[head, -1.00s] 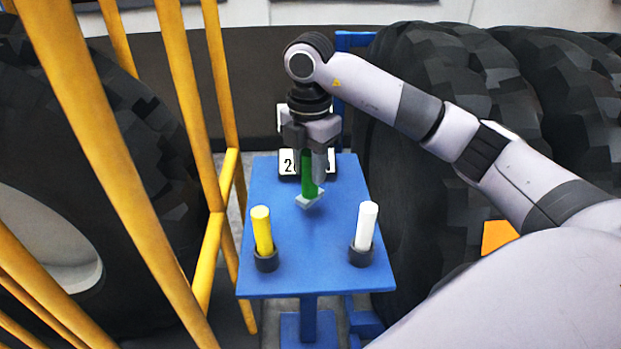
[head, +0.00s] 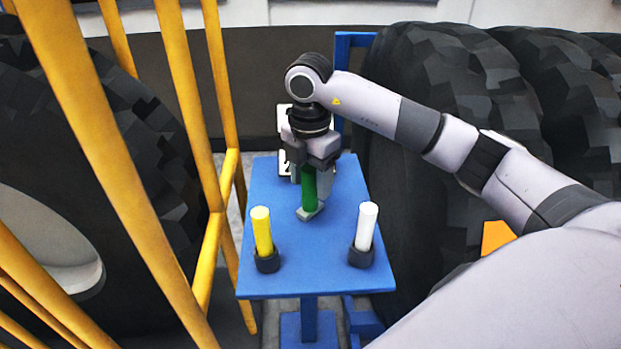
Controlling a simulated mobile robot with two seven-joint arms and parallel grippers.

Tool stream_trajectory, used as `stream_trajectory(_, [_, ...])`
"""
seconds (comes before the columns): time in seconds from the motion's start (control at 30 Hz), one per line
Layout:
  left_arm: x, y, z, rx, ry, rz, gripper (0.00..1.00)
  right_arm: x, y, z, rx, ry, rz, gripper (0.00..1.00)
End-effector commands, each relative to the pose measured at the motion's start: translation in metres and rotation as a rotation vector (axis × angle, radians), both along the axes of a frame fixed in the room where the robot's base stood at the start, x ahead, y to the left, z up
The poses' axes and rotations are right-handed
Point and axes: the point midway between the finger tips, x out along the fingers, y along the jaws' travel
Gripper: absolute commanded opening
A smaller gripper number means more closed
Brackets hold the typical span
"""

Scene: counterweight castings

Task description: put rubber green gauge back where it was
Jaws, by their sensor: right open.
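The green gauge (head: 309,190) is a short green cylinder over the middle of the blue stand top, leaning slightly. My right gripper (head: 311,183) points down around its upper part, with a finger on either side, and is open. A flat light-grey piece (head: 310,213) shows at the gauge's lower end; I cannot tell whether it belongs to the gauge or to a fingertip. Whether the gauge touches the stand is unclear. A yellow gauge (head: 262,230) and a white gauge (head: 366,225) stand in dark cups on the near part. My left gripper is out of view.
The blue stand top (head: 315,280) is clear along its near edge. A sign behind is mostly hidden by my gripper. Yellow bars (head: 190,110) rise close on the left. Large dark tyres (head: 440,90) stand close on the right.

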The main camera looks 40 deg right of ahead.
Motion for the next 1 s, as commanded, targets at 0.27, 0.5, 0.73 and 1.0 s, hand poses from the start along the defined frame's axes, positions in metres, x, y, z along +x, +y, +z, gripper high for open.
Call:
stream_trajectory(0.27, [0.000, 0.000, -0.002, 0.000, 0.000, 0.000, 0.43, 0.001, 0.001, 0.054, 0.001, -0.008, 0.001, 0.58])
stream_trajectory(0.5, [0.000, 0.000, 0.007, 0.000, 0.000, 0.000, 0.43, 0.001, 0.001, 0.095, -0.001, -0.005, -0.001, 0.58])
stream_trajectory(0.73, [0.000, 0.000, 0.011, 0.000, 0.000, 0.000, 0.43, 0.000, 0.002, 0.113, 0.001, -0.003, -0.001, 0.58])
stream_trajectory(1.0, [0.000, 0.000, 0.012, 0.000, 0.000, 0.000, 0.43, 0.000, 0.002, 0.117, 0.001, -0.001, -0.001, 0.58])
